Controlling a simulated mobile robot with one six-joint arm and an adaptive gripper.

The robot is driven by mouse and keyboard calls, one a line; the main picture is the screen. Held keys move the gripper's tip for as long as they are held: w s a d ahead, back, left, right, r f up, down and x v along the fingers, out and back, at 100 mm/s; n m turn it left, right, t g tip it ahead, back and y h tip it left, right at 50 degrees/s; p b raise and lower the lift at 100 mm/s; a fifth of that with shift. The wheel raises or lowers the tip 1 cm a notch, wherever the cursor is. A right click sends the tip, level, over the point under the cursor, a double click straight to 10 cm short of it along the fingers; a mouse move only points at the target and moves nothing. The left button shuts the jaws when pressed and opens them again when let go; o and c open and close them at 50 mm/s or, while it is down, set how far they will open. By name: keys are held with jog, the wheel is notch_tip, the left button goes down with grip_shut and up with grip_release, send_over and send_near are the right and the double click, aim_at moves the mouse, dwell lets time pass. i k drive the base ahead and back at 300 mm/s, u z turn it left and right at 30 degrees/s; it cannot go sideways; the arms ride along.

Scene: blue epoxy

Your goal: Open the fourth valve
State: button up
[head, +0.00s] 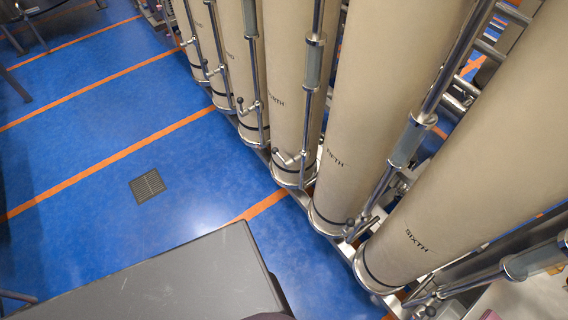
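The fourth column (292,115) is a tall beige cylinder marked "FOURTH", standing in a row of similar columns. A thin metal pipe with a sight glass (314,63) runs down its front right side. The fourth valve (290,157) sits low on the column's front, near the metal base ring. A short metal lever shows there, lying roughly crosswise to the pipe. It is too small to tell its exact setting. My gripper is not in view.
The fifth column (365,110) and sixth column (470,170) stand to the right, with pipes and low valves. The third column (245,70) and others stand left. A grey flat surface (160,280) fills the bottom. Blue floor (190,205) with a drain grate (147,186) is open at left.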

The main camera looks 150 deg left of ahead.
aim_at(289, 163)
jog(key=u, duration=0.7)
jog(key=k, duration=0.2)
jog(key=u, duration=3.45)
jog(key=k, duration=0.15)
jog(key=u, duration=0.7)
